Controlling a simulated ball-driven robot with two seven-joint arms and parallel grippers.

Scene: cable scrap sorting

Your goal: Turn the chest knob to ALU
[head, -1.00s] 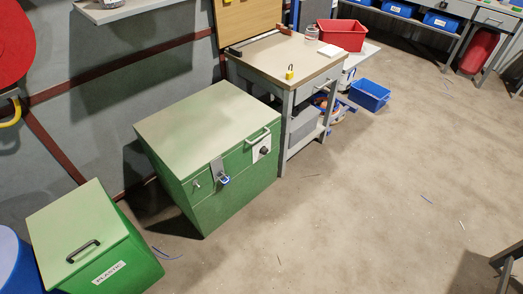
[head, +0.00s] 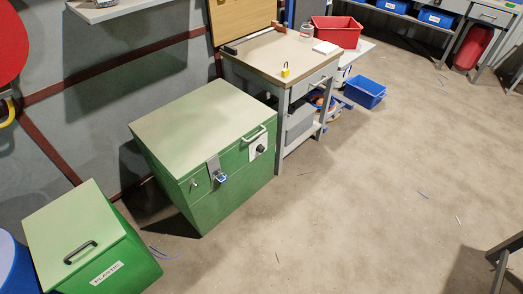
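The green chest (head: 207,149) stands on the floor left of the workbench, its pale lid shut. The black chest knob (head: 261,149) sits on a white plate at the right of its front face, below a light lid handle (head: 254,134). The plate's lettering and the knob's setting are too small to read. A metal hasp with a blue padlock (head: 221,177) hangs at the middle of the front. A small silver lock or latch (head: 194,183) is to its left. Neither of my grippers is in view.
A green bin labelled PLASTIC (head: 107,272) stands at the lower left. A workbench (head: 275,54) with a small yellow padlock (head: 285,71) and a red bin (head: 337,31) adjoins the chest. A blue crate (head: 365,91) lies beyond. The floor before the chest is open, with scattered cable scraps.

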